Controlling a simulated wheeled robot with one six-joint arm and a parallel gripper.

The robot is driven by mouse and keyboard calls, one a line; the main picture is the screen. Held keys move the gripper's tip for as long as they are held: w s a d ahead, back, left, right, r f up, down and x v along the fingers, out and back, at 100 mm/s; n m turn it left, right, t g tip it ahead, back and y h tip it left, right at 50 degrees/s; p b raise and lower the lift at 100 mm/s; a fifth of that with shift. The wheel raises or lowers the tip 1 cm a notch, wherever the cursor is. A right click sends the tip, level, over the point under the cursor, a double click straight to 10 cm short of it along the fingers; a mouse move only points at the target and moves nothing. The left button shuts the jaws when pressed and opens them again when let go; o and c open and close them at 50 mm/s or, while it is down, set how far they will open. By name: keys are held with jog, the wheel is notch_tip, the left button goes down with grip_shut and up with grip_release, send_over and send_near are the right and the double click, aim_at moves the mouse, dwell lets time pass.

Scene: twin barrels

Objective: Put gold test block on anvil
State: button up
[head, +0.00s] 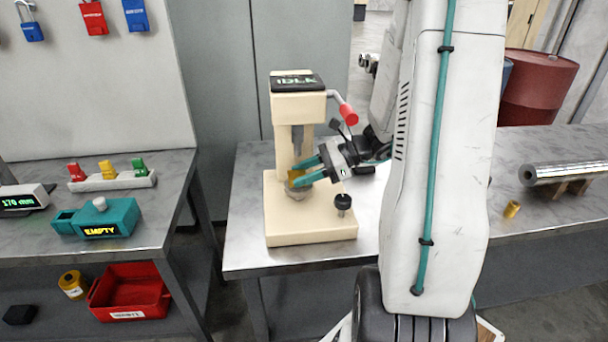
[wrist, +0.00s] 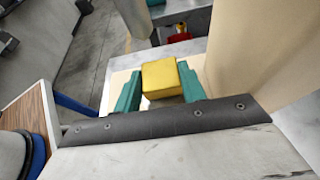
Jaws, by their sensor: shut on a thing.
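The gold test block (wrist: 163,79) shows in the wrist view between the two teal fingers of my gripper (wrist: 160,85), which is shut on it. In the head view the gold block (head: 295,173) is a small patch partly hidden by the teal fingers of my gripper (head: 307,171). The anvil (head: 298,191) is a round grey piece on the base of the cream hardness tester (head: 291,110). The block is at the anvil, just above or on it; I cannot tell whether they touch. The tester's grey spindle (head: 297,140) is above the block.
The tester's red-knobbed lever (head: 347,114) and a black knob (head: 343,203) are close to my gripper. A small brass cylinder (head: 511,210) and a metal bar (head: 565,172) lie on the right bench. The left bench holds a teal box (head: 100,217) reading "EMPTY".

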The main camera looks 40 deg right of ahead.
jog(key=shift+f, duration=0.2)
jog(key=shift+f, duration=0.1)
jog(key=o, duration=1.3)
jog(key=v, duration=1.2)
jog(key=shift+s, duration=0.1)
